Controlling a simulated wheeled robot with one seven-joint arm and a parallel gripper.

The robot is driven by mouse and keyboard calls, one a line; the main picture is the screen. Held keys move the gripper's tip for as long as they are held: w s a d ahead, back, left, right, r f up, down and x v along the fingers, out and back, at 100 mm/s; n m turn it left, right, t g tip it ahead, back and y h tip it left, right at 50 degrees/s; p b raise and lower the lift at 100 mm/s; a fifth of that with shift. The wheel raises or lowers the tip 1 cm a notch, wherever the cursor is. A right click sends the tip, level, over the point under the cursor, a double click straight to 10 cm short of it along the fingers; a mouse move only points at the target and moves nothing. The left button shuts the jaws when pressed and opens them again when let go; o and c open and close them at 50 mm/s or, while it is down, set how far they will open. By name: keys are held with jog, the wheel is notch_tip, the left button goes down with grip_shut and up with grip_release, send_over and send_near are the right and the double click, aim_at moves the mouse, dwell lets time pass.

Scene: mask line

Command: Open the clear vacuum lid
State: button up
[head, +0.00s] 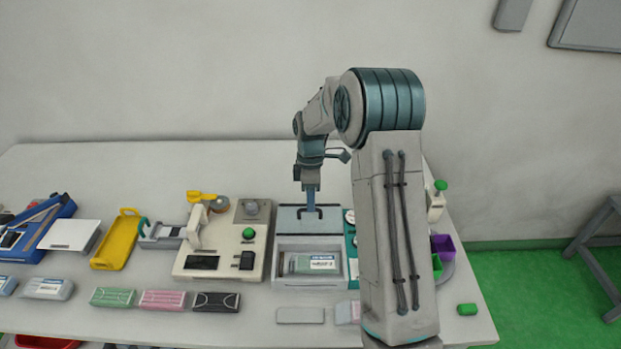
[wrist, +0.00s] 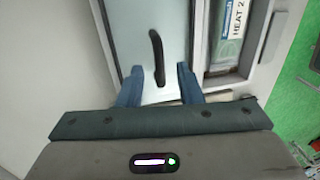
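The clear vacuum lid (head: 290,226) is a pale bluish panel with a dark edge, at the back of the sealing box (head: 279,281) in the head view. The lid (wrist: 172,15) fills the upper middle of the wrist view, with its dark handle (wrist: 156,48). My gripper (head: 312,213) points down at the lid. Its blue fingers (wrist: 160,70) are apart, one on each side of the handle's near end, with gaps visible. A pack labelled HEAT 2 (wrist: 228,45) lies in the box's chamber beside the lid, not covered by it; it also shows in the head view (head: 300,264).
A cream machine with a green button (head: 249,234) stands close left of the box. A yellow tray (head: 118,240) is farther left. Purple (head: 442,244) and green bins are at the right edge. Small packs (head: 162,300) line the table's front.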

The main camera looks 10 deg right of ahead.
notch_tip(320, 180, up, 12)
jog(key=w+b, duration=0.1)
jog(key=w, duration=0.1)
jog(key=shift+w+d+r, duration=0.15)
jog(key=shift+d, duration=0.1)
jog(key=shift+r, duration=0.1)
jog(key=s+a+r+m+t, duration=0.1)
jog(key=s+r+m+t, duration=0.15)
jog(key=s+m, duration=0.6)
jog(key=s+r+m+t, duration=0.2)
jog(key=s+r+m, duration=0.15)
jog(key=s, duration=1.05)
jog(key=s+f+m+t, duration=0.1)
jog(key=s+f+m, duration=0.2)
jog(key=s, duration=0.4)
jog(key=shift+s, duration=0.35)
